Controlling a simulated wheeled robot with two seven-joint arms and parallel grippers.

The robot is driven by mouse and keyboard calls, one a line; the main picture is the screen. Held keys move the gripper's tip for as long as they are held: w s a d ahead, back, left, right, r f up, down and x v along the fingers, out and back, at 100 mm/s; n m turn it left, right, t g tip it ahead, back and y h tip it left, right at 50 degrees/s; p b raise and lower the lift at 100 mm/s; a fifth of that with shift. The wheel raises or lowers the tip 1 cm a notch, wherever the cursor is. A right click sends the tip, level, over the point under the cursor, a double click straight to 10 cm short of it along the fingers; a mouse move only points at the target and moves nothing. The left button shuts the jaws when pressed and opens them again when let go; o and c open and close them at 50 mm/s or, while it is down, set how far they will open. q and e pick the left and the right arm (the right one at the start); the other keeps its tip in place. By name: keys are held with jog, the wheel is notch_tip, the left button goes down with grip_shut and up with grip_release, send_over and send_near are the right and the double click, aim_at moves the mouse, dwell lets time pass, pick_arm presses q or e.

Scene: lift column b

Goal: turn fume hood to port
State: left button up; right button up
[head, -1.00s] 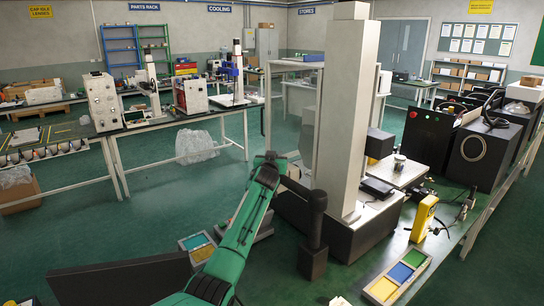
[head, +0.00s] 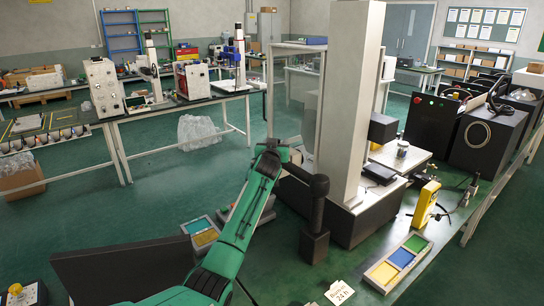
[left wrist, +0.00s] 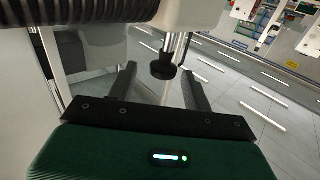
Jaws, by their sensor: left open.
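A pale framed structure with a clear panel (head: 298,48) stands behind the tall column; I cannot tell whether it is the fume hood, and the column hides part of it. My left arm, green, reaches up from the bottom of the head view, and its end is by the column's left side. My left gripper (left wrist: 160,88) is open in the left wrist view, its dark fingers spread. A black knob on a metal rod (left wrist: 163,68) shows between the fingers; I cannot tell whether it lies within their reach. My right gripper is not in view.
The tall pale column (head: 348,100) stands on a dark base. A tray with yellow, blue and green sections (head: 374,284) and a yellow device (head: 425,204) are to its right. Benches with instruments (head: 103,88) are at left.

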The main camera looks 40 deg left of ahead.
pick_arm(q)
jog(key=b+v, duration=0.2)
jog(key=v, duration=0.9)
jog(key=shift+f, duration=0.15)
